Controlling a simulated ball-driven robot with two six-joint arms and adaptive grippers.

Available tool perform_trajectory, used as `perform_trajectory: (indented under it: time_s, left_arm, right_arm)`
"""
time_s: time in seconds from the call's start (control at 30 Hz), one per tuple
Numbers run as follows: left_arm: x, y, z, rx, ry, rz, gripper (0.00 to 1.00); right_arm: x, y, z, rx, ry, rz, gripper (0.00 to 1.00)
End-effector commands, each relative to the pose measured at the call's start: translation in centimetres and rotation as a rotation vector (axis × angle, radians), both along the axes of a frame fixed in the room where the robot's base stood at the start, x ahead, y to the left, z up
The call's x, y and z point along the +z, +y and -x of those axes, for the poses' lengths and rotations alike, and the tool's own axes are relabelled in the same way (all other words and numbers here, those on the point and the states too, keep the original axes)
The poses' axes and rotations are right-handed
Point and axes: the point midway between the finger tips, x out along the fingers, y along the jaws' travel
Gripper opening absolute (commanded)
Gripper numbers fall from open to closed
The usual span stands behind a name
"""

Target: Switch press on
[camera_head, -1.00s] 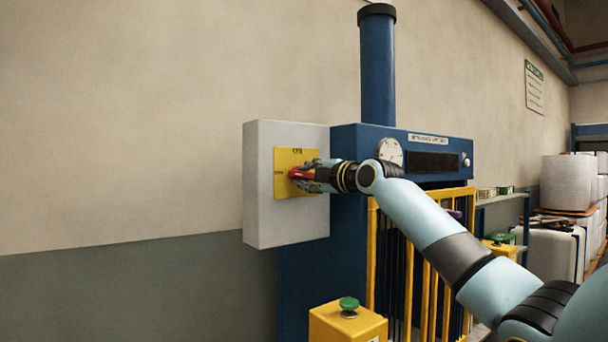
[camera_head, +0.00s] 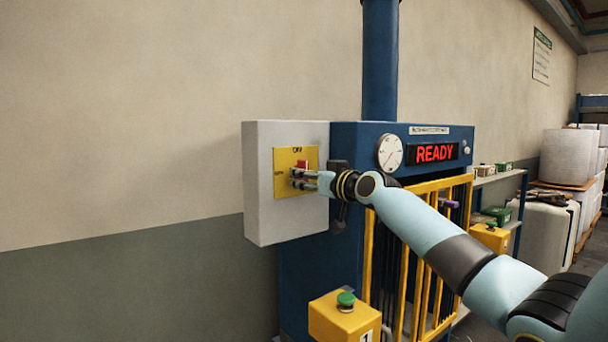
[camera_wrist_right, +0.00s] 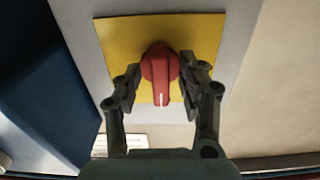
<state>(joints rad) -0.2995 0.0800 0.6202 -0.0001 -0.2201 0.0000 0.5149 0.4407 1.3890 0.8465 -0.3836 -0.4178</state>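The press (camera_head: 345,225) is a blue machine whose display (camera_head: 436,153) is lit and reads READY in red. A grey switch box (camera_head: 262,205) is on its left side, with a yellow plate (camera_head: 283,160). A red rotary knob (camera_head: 302,164) is on this plate. In the right wrist view the knob (camera_wrist_right: 161,72) has its white mark pointing to the bottom of the picture. My right gripper (camera_head: 297,179) is at the plate. Its fingers stand open on either side of the knob in the wrist view (camera_wrist_right: 161,78), with small gaps. My left gripper is not in view.
A yellow pedestal with a green button (camera_head: 346,300) stands in front of the press. Yellow guard bars (camera_head: 418,260) are below the display. Shelving and wrapped white rolls (camera_head: 566,157) are at the right. The wall on the left is bare.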

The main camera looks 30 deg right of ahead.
Motion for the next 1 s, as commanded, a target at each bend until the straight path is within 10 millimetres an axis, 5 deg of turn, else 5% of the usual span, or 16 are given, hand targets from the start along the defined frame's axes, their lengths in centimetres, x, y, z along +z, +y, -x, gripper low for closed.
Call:
perform_trajectory:
  time_s: [0.27,0.7,1.0]
  left_arm:
    - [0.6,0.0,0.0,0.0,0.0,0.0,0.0]
    - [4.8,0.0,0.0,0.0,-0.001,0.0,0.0]
    - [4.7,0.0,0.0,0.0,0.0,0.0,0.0]
  right_arm:
    - [0.2,-0.1,0.5,0.0,0.0,0.003,0.4]
    - [0.3,-0.5,6.7,0.0,0.0,0.005,0.4]
    - [0.1,-0.5,7.0,0.0,-0.002,0.003,0.4]
